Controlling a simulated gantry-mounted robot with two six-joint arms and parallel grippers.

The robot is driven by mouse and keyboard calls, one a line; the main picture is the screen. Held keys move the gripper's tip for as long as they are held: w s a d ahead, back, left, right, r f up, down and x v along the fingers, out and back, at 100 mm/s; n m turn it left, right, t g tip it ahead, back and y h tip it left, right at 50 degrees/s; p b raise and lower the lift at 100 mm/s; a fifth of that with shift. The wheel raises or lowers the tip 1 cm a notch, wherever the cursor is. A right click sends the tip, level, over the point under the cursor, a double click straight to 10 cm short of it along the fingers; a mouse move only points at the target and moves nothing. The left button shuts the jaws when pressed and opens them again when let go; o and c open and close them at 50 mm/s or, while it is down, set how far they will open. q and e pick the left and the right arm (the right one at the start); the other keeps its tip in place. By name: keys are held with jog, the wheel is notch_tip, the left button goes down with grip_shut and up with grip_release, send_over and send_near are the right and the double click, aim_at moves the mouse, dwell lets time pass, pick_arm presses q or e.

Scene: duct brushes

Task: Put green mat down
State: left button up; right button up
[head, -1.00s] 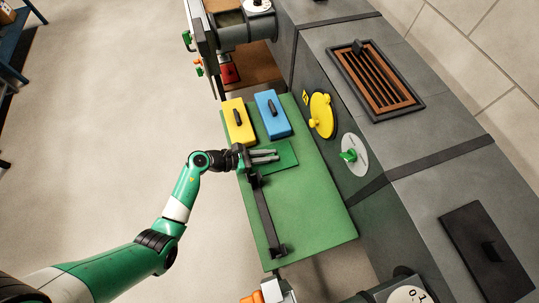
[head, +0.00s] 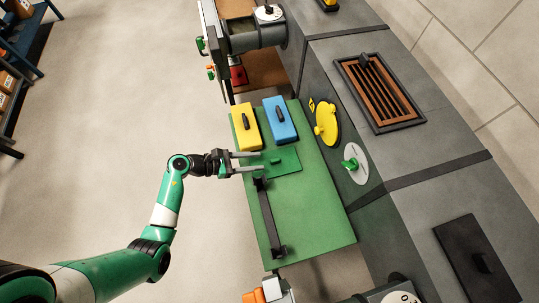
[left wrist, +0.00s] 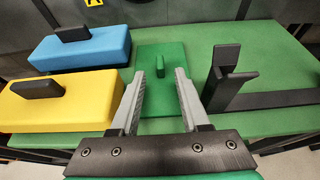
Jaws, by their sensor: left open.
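The green mat (head: 286,162) lies flat on the green table (head: 312,212), beside the yellow and blue blocks. It has a small upright green tab and also shows in the left wrist view (left wrist: 160,55). My left gripper (head: 262,161) is open, with its two fingers over the mat's near edge. In the left wrist view the open fingers (left wrist: 168,72) point at the mat with the tab between and beyond their tips, and nothing is held. My right gripper is not in view.
A yellow block (head: 245,127) and a blue block (head: 280,120) with black handles stand at the table's far end. A black bracket bar (head: 268,220) runs along the near edge. The grey duct (head: 345,150) with a yellow cover (head: 325,122) borders the right side. The table's front part is clear.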

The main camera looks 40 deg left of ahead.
pick_arm(q)
jog(key=v, duration=0.4)
jog(key=shift+s+a+r+p, duration=0.1)
jog(key=shift+s+p, duration=0.1)
jog(key=shift+p, duration=0.2)
